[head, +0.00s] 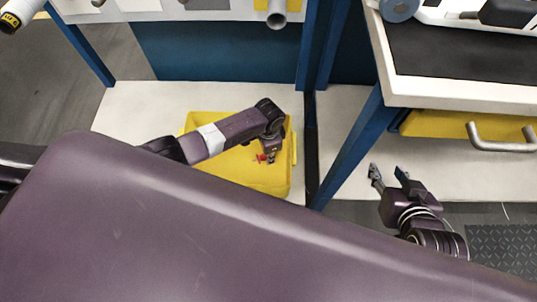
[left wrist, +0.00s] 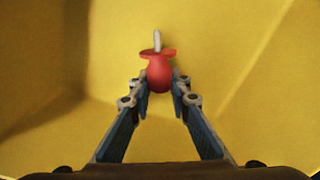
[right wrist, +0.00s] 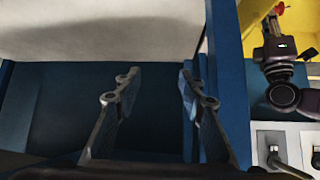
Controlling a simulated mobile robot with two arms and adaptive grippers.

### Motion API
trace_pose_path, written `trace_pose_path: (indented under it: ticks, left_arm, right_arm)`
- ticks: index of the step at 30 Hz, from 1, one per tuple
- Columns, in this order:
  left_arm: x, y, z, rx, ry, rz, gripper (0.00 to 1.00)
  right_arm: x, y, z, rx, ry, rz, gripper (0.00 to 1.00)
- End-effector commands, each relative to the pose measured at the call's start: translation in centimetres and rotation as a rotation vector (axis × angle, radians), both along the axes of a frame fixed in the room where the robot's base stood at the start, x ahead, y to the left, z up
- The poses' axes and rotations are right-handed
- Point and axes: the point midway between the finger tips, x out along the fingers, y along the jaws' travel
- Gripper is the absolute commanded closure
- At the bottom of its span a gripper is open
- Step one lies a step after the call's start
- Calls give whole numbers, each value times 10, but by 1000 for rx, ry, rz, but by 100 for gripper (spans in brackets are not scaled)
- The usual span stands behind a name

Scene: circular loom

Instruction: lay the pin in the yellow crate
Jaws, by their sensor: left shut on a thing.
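The yellow crate (head: 270,180) stands on the pale lower shelf; its inside fills the left wrist view (left wrist: 245,40). The pin, with a red body and a thin pale metal tip (left wrist: 158,70), is held over the crate's inside. My left gripper (left wrist: 160,88) is shut on its red body, with the metal tip pointing away from the gripper. In the head view the pin (head: 262,157) shows as a small red spot beside the left gripper (head: 268,158). I cannot tell whether the pin touches the crate's floor. My right gripper (head: 388,170) is open and empty, right of the crate.
A blue post (head: 352,150) stands between the crate and my right gripper. A white-edged workbench (head: 460,95) with a yellow drawer (head: 440,124) is at the upper right. A metal tube end (head: 277,18) juts out above the crate. Bare shelf (head: 130,115) lies left of the crate.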

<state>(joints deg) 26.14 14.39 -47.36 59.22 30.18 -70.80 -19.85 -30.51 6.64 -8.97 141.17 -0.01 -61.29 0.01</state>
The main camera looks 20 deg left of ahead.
Motion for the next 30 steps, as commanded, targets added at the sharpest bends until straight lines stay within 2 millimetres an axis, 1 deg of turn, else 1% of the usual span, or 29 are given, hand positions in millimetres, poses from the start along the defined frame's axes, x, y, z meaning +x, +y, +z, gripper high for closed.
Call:
trace_pose_path:
  ticks: [30]
  left_arm:
    - [0, 0, -8, -1, -1, 0, 100]
  right_arm:
    - [18, 7, 16, 23, -103, 9, 63]
